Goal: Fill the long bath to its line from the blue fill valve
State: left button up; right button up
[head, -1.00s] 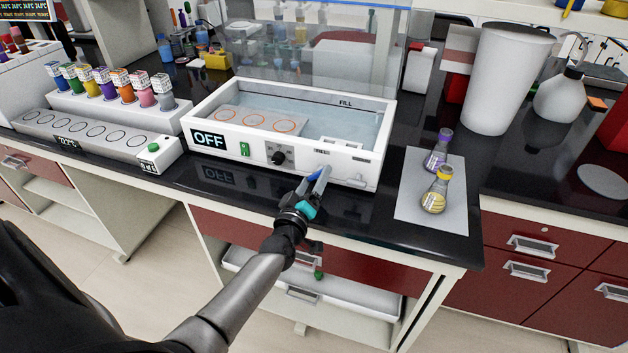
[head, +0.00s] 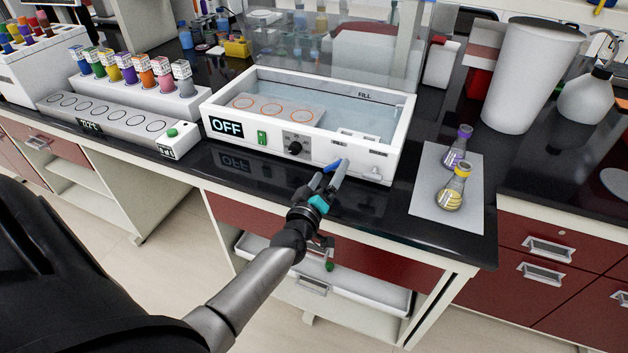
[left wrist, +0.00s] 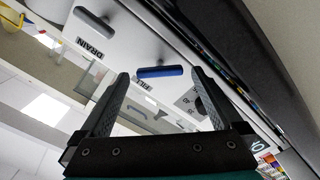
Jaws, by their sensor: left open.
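The long bath (head: 401,145) is a white tub on the black bench, with clear liquid in it and a FILL mark (head: 363,94) on its inner back wall, above the liquid surface. Its front panel shows OFF. My left gripper (head: 337,172) is open at the front right of the bath. The blue fill valve handle (head: 333,166) shows by the fingertips. In the left wrist view the blue handle (left wrist: 160,71) lies crosswise between the open fingertips (left wrist: 160,76), beside the FILL label; contact cannot be told. The grey drain handle (left wrist: 95,24) sits beside it. My right gripper is out of view.
A mat (head: 430,205) with two flasks (head: 452,188) lies right of the bath. A rack of coloured bottles (head: 140,82) and a long heater block (head: 110,123) stand left. A clear shield (head: 335,50) rises behind the bath. An open shelf and drawers are below.

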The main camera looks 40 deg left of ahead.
pick_arm(q)
jog(key=p+v, duration=0.1)
jog(key=v, duration=1.3)
jog(key=shift+s, duration=0.1)
jog(key=s+d+f+m+g+h+b, duration=0.1)
jog(key=s+d+f+m+g+h, duration=0.15)
jog(key=f, duration=0.65)
jog(key=s+d+f+m+g+h+b, duration=0.1)
jog(key=s+d+f+m+g, duration=0.25)
jog(key=f, duration=0.65)
jog(key=s+d+f+m+g+h+b, duration=0.15)
jog(key=s+f, duration=0.25)
jog(key=f, duration=0.5)
jog(key=s+d+f+m+g+b, duration=0.1)
jog(key=s+f+m+g, duration=0.2)
jog(key=s+f, duration=0.5)
jog(key=s+d+f+m+g, duration=0.1)
jog(key=s+f+m+g, duration=0.3)
jog(key=s, duration=1)
notch_tip(320, 180, down, 4)
jog(key=shift+s+r+g+y+b, duration=0.1)
jog(key=shift+s+g+y+b, duration=0.25)
jog(key=shift+g, duration=0.6)
jog(key=shift+a, duration=0.1)
